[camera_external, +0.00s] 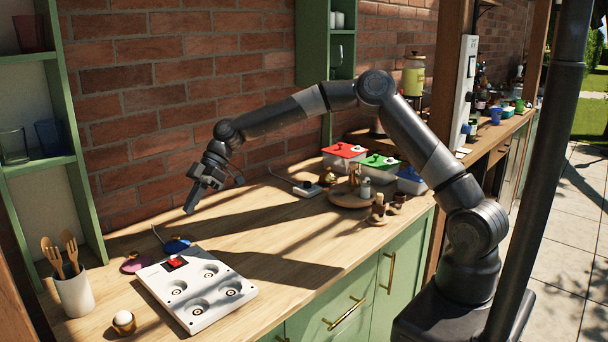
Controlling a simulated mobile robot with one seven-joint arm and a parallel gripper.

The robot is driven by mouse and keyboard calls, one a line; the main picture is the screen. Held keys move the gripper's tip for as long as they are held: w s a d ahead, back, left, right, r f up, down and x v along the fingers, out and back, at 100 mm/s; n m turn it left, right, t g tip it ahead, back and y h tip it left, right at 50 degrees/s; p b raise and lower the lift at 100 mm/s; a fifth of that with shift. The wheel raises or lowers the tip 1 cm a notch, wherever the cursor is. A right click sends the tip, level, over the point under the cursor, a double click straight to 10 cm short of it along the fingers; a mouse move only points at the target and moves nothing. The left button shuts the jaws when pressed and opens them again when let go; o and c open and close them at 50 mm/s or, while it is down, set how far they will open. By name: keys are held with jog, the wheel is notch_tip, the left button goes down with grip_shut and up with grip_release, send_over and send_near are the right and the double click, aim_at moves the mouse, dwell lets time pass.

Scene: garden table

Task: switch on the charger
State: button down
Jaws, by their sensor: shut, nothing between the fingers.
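A flat white unit with round wells on its top (222,284), which looks like the charger, lies on the wooden counter at the lower left. A red switch (175,262) sits near its back left corner; whether it is on or off cannot be told. My gripper (189,211) is shut and empty, pointing down. In the picture it is above and a little right of the red switch, apart from the unit. The exact height of the fingertips over the counter is hard to tell.
Lidded boxes (345,153) and a round tray (343,199) stand farther right. The counter's middle is clear.

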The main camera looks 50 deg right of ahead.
jog(key=shift+d+r, duration=0.35)
jog(key=shift+s+r, duration=0.1)
jog(key=shift+s, duration=0.55)
send_over(174, 264)
jog(key=d, duration=0.3)
jog(key=f, duration=0.7)
jog(key=shift+w+a, duration=0.15)
jog(key=shift+w, duration=0.25)
notch_tip(174, 264, down, 3)
jog(key=shift+s+f, duration=0.15)
jog(key=shift+f, duration=0.4)
jog(key=shift+s, duration=0.1)
